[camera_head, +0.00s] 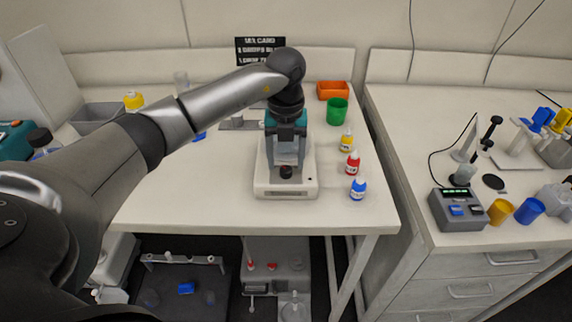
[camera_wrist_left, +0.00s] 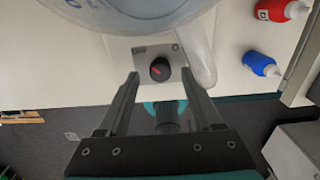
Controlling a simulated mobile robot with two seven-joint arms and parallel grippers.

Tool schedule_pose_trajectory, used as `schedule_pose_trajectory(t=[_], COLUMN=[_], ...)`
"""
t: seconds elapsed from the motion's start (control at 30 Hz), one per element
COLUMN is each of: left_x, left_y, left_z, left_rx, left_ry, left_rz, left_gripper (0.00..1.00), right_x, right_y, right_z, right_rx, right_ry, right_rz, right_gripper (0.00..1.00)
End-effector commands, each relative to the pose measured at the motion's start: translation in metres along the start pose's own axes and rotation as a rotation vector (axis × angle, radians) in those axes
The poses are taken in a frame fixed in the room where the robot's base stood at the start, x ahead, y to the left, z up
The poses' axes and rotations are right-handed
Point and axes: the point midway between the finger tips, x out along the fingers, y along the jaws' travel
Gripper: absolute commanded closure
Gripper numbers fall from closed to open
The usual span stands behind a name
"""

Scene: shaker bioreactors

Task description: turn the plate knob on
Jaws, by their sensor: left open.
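The plate knob (camera_wrist_left: 160,69) is a round black knob with a red mark, set on a grey front panel (camera_wrist_left: 143,52) of the white plate unit. In the head view the knob (camera_head: 286,172) is at the front of the plate unit (camera_head: 262,189). My left gripper (camera_head: 287,158) is open and reaches down over the unit. In the left wrist view its two fingers (camera_wrist_left: 159,78) stand apart on either side of the knob, with no visible contact. A clear glass vessel (camera_wrist_left: 130,14) with blue markings fills the top of the wrist view. My right gripper is out of view.
Yellow (camera_head: 347,142), red (camera_head: 352,164) and blue (camera_head: 358,188) bottles stand right of the unit. A green cup (camera_head: 337,111) and an orange bin (camera_head: 333,90) are behind them. The table's front left is clear. A second bench (camera_head: 405,130) stands to the right.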

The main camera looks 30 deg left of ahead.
Motion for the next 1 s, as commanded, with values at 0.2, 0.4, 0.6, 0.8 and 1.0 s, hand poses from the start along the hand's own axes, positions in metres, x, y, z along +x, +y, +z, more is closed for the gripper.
schedule_pose_trajectory(t=[0.2, 0.4, 0.6, 0.8, 1.0], left_x=[0.016, 0.017, 0.017, 0.017, 0.017], left_y=[0.000, 0.000, 0.000, 0.000, 0.000], left_z=[0.000, 0.000, 0.000, 0.000, 0.000], left_rx=[0.001, 0.001, 0.001, 0.001, 0.001], left_ry=[0.000, 0.000, 0.000, 0.000, 0.000], left_rz=[0.000, 0.000, 0.000, 0.000, 0.000], left_gripper=[0.33, 0.33, 0.48, 0.70, 0.93], right_x=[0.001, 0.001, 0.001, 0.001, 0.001], right_y=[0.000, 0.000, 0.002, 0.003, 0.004], right_z=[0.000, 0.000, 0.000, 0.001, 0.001], right_rx=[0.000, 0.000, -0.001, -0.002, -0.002], right_ry=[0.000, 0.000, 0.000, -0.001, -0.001], right_rz=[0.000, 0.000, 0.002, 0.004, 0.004], right_gripper=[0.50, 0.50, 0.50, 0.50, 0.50])
